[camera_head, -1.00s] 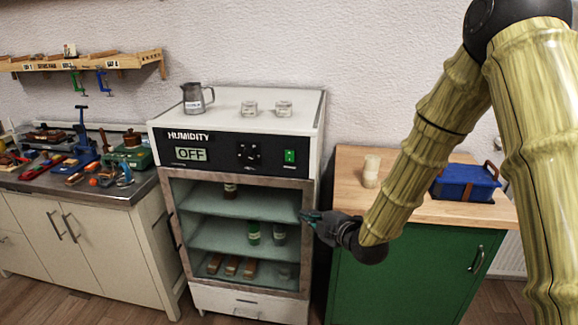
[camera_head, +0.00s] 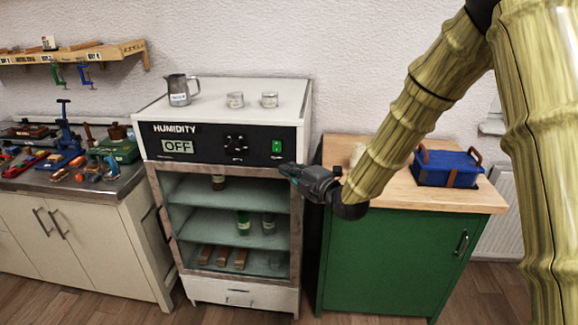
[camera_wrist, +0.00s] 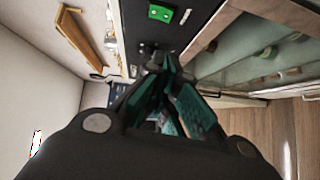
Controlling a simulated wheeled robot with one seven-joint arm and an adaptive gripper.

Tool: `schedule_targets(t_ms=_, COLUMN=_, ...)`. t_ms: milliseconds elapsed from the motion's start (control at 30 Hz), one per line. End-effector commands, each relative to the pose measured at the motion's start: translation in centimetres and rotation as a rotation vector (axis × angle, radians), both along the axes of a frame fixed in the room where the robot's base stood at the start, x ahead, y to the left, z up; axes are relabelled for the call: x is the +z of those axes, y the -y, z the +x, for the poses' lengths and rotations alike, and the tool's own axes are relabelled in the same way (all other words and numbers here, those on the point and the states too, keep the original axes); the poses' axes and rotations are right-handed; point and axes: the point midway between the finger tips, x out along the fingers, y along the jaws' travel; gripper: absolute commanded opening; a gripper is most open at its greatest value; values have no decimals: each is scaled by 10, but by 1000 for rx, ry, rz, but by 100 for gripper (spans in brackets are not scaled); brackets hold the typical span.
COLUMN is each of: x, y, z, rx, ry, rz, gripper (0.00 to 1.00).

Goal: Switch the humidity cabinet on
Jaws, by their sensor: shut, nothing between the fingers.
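The humidity cabinet (camera_head: 140,152) is white with a black control panel, and its display (camera_head: 178,147) reads OFF. A green switch (camera_head: 277,146) sits at the right end of the panel, and a dark knob (camera_head: 236,143) is at the middle. My gripper (camera_head: 284,169) is shut and empty, just below and slightly right of the green switch in the head view; I cannot tell whether it touches the cabinet. In the wrist view the green switch (camera_wrist: 160,13) shows beyond the fingertips of my gripper (camera_wrist: 158,66), apart from them.
A metal pitcher (camera_head: 180,92) and two small jars (camera_head: 235,100) stand on the cabinet top. A green cupboard (camera_head: 385,262) with a wooden top holds a blue box (camera_head: 446,167) at right. A cluttered workbench (camera_head: 90,183) stands at left.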

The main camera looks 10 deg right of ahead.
Motion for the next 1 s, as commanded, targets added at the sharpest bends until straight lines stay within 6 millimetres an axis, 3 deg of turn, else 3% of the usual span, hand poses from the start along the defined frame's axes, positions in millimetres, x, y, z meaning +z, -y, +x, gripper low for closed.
schedule_targets(t_ms=533, x=-5, y=-42, z=73, rx=0, ry=0, rz=1, gripper=0)
schedule_targets(t_ms=800, x=-9, y=-32, z=100, rx=-1, ry=-1, rz=2, gripper=0)
schedule_targets(t_ms=1000, x=-11, y=-29, z=108, rx=-1, ry=-1, rz=1, gripper=0)
